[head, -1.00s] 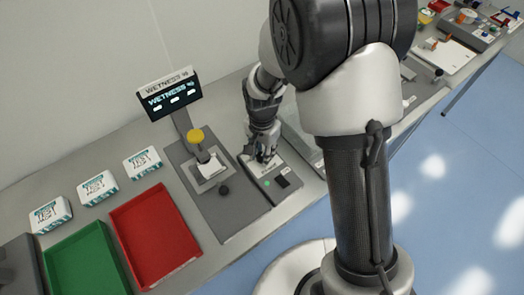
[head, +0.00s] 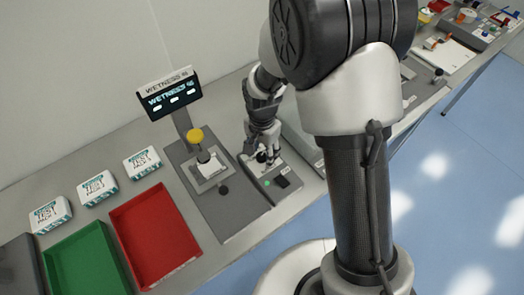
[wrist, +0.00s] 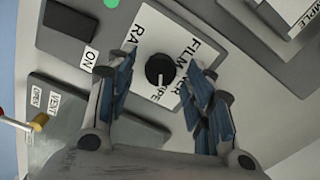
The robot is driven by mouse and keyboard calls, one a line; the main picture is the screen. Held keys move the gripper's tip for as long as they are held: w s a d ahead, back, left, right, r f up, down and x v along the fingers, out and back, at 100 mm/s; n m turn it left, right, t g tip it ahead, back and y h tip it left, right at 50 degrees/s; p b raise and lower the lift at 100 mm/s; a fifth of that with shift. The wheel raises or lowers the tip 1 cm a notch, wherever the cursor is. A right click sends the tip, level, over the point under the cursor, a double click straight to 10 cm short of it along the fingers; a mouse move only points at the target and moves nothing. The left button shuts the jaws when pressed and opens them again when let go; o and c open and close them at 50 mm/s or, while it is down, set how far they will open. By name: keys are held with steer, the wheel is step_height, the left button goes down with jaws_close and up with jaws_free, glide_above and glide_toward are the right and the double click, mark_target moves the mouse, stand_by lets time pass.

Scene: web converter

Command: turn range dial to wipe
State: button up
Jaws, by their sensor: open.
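The range dial (wrist: 160,70) is a round black knob on a white label plate in the wrist view. Its white mark points down in the picture, toward a partly hidden word ending in "PE". "FILM" is readable to the right, and the start of "RA" to the upper left. My gripper (wrist: 158,90) is open, with one blue-padded finger on each side of the dial and visible gaps between. In the head view my gripper (head: 263,156) is over the small grey dial box (head: 268,182).
A dark switch (wrist: 68,20) marked "ON" is beside the plate. A panel marked "OPEN" and "VENT" (wrist: 55,101) is at lower left.

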mark_target(262, 155)
step_height(262, 155, up, 12)
stand_by(0.5)
stand_by(0.3)
steer(key=s+d+r+n+t, duration=0.2)
steer(key=s+d+r+n, duration=0.1)
steer(key=s+d+r, duration=0.65)
steer(key=s+d+r+n+t, duration=0.1)
steer(key=s+r+n, duration=0.1)
steer(key=s, duration=0.3)
steer(key=s+d+r+n+t, duration=0.1)
steer(key=s+d+n, duration=0.1)
steer(key=s, duration=0.3)
steer(key=shift+s+r+n+t+b, duration=0.2)
steer(key=shift+r+n+t+b, duration=0.1)
steer(key=shift+r, duration=0.1)
